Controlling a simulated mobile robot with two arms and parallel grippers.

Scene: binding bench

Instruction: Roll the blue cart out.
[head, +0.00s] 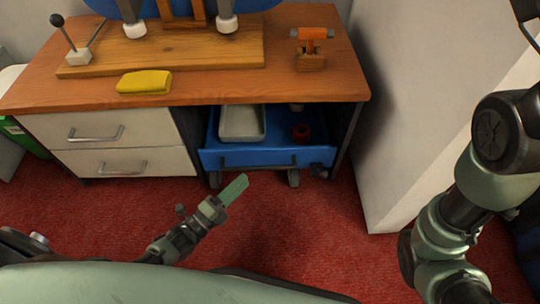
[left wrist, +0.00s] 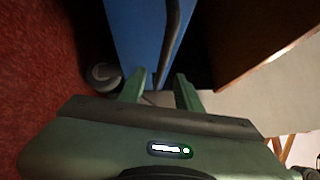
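The blue cart (head: 262,157) stands in the open bay under the bench, its dark bar handle (head: 285,163) across the front and its casters on the red carpet. The cart also shows in the left wrist view (left wrist: 138,35), with its handle (left wrist: 173,40) running down towards the fingers. My left gripper (head: 236,189) is in front of and below the cart's front in the head view. In the left wrist view my left gripper (left wrist: 158,88) is open, its green fingers apart with the lower end of the handle near the gap. Contact cannot be told. My right gripper is out of view.
The cart carries a pale tray (head: 242,124) and a dark red round item (head: 301,133). White drawers (head: 110,145) are left of the bay, and a pale cabinet (head: 395,120) is on the right. The red carpet (head: 315,235) in front is clear apart from my arms.

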